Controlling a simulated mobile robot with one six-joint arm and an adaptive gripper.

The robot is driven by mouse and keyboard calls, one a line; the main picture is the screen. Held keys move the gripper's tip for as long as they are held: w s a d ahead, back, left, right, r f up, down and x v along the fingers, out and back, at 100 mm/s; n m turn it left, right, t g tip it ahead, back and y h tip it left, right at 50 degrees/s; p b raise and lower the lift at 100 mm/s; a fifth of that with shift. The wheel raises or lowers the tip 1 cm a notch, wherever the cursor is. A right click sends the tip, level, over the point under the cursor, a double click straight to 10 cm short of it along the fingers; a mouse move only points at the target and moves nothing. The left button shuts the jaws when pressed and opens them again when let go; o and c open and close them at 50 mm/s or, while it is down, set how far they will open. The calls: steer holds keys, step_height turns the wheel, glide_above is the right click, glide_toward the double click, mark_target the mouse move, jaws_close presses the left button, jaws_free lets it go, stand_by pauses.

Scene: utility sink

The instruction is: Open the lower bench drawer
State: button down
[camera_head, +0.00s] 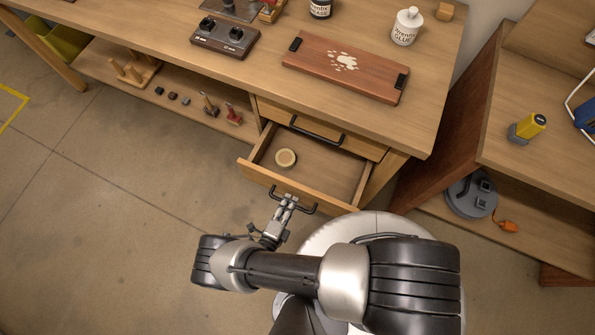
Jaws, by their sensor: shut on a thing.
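The lower bench drawer (330,163) is pulled well out from the wooden bench, and its inside shows. A round tan-lidded item (286,157) lies in it toward the left. My gripper (287,199) is at the drawer's front and is shut on its dark bar handle (305,208). The fingers cover part of the handle. The upper drawer (330,133), with its own dark handle (317,133), is closed above it.
On the bench top (255,70) are a wooden tray (345,68) with dark handles, a glue bottle (405,27) and a switch box (224,37). A side bench (530,100) stands at the right. The floor (120,190) at the left is clear.

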steer(key=f+v, duration=0.1)
steer(key=v, duration=0.5)
steer(key=shift+s, duration=0.3)
steer(key=shift+a, duration=0.1)
steer(key=c, duration=1.7)
jaws_free()
steer(key=shift+f, duration=0.1)
steer(key=shift+o, duration=0.2)
steer(key=shift+s, duration=0.1)
steer(key=v, duration=1.1)
steer(key=shift+s, duration=0.35)
steer(key=shift+a, duration=0.1)
